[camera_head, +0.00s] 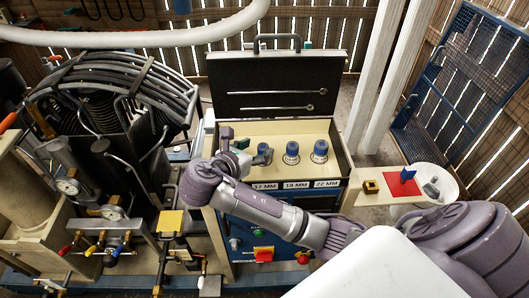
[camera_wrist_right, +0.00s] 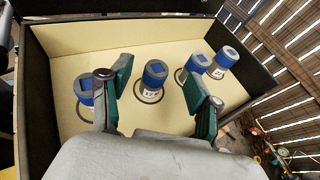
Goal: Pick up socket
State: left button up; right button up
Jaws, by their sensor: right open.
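Blue-topped sockets stand upright in the cream tray of an open toolbox (camera_head: 345,170). In the head view I see a left socket (camera_head: 264,150), a middle socket (camera_head: 291,149) and a right socket (camera_head: 320,148) behind labels reading 17 MM, 19 MM and 22 MM. My right gripper (camera_head: 236,143) is open over the tray's left part. In the right wrist view, a socket with a white label (camera_wrist_right: 154,76) shows between the spread green-padded fingers of my right gripper (camera_wrist_right: 157,82), with no visible contact. Other sockets show left (camera_wrist_right: 85,97) and right (camera_wrist_right: 225,60). My left gripper is not in view.
The toolbox lid (camera_head: 275,85) stands open behind the tray, holding two long tools. A compressor with gauges and black coils (camera_head: 120,90) fills the left. A side shelf (camera_head: 375,198) on the right carries a red patch and small blocks. The tray walls enclose the sockets.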

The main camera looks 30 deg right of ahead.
aim_at(262, 147)
jog(key=shift+w+d+f+p, duration=0.2)
jog(key=shift+d+f+p, duration=0.15)
jog(key=shift+d+f, duration=0.05)
jog(key=x, duration=0.3)
jog(key=shift+w+d+f, duration=0.1)
jog(key=shift+d+f, duration=0.1)
jog(key=shift+f, duration=0.15)
jog(key=shift+a, duration=0.15)
jog(key=shift+c, duration=0.2)
jog(key=shift+r, duration=0.1)
jog(key=c, duration=0.3)
grip_shut()
